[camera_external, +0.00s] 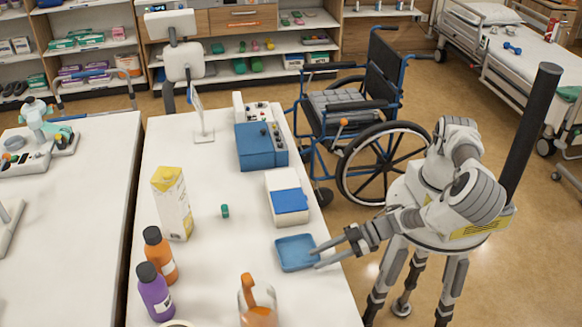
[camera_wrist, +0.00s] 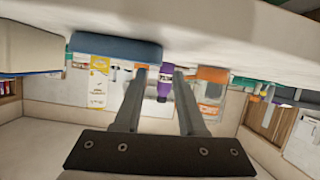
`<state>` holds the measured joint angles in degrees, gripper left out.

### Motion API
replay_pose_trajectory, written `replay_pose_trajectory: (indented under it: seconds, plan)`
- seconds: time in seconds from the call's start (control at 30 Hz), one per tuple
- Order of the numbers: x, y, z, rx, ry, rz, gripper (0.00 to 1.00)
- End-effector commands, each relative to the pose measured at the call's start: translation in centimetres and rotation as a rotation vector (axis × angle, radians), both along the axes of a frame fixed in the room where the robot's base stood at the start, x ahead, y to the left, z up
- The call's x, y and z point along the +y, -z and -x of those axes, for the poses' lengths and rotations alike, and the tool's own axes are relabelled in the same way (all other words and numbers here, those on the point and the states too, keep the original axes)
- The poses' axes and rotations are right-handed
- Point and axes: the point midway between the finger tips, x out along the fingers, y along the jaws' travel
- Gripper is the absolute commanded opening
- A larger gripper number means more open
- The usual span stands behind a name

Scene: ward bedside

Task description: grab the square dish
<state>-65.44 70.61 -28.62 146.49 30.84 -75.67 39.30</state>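The square dish (camera_external: 295,252) is blue and shallow. It lies near the right edge of the white table. My gripper (camera_external: 315,258) is open, with its two fingertips close to the right side of the dish. I cannot tell whether they touch it. In the wrist view, which looks upside down, the dish (camera_wrist: 115,47) appears as a blue slab at the top, left of centre. My open fingers (camera_wrist: 157,72) point forward with nothing between them that I can see held; a purple bottle shows in the gap, farther back.
A clear spray bottle with an orange top (camera_external: 258,305) stands in front-left. A purple bottle (camera_external: 154,292), an orange bottle (camera_external: 160,255) and a carton (camera_external: 173,203) stand left. The table middle is mostly clear.

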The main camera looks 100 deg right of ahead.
Motion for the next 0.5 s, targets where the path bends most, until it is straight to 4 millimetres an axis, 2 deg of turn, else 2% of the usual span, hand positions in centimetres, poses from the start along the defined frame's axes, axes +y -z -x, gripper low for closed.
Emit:
replay_pose_trajectory:
  seconds: [0.03, 0.13, 0.5]
  plan:
    - [0.0, 0.8, -0.4, -0.001, 0.001, -0.002, 0.40]
    - [0.1, 1.1, -1.2, -0.001, 0.001, -0.002, 0.40]
    - [0.1, 1.7, -3.3, 0.001, 0.002, -0.001, 0.40]
